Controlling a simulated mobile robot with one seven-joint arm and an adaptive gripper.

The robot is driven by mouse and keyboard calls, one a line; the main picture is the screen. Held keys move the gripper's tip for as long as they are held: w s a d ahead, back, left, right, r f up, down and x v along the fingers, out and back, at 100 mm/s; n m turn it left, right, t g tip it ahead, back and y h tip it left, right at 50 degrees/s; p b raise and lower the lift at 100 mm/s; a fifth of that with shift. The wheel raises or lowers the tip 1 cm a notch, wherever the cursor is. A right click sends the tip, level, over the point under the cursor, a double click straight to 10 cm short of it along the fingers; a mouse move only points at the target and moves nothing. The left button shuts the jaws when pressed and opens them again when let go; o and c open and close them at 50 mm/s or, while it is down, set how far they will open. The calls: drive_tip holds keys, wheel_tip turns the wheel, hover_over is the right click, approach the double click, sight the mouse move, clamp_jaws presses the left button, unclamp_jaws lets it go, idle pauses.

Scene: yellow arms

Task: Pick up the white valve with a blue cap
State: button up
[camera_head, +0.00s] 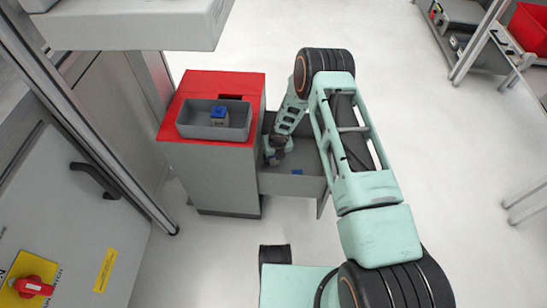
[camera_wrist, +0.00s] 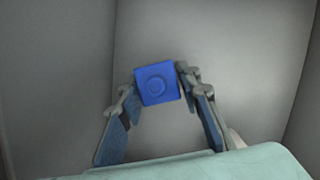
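A white valve with a blue cap (camera_head: 219,118) stands in the grey tray on top of the cabinet. Another blue piece (camera_head: 297,172) shows in the open grey drawer (camera_head: 290,185); its body is hidden. In the wrist view, a square blue cap (camera_wrist: 157,84) with a round raised centre appears between my fingertips, seen from above; any white body under it is hidden. My gripper (camera_head: 272,157) reaches down into the drawer, left of the blue piece in the head view. In the wrist view my gripper (camera_wrist: 160,85) has its fingers apart, one each side of the cap; contact is unclear.
The grey tray (camera_head: 180,132) sits on the red-topped cabinet (camera_head: 250,90). The drawer walls stand close around my gripper. A metal frame (camera_head: 95,140) and a panel with a red knob (camera_head: 34,286) stand at left. A red bin (camera_head: 530,28) is far right. The floor between is clear.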

drive_tip(key=c, duration=0.7)
drive_tip(key=shift+r, duration=0.1)
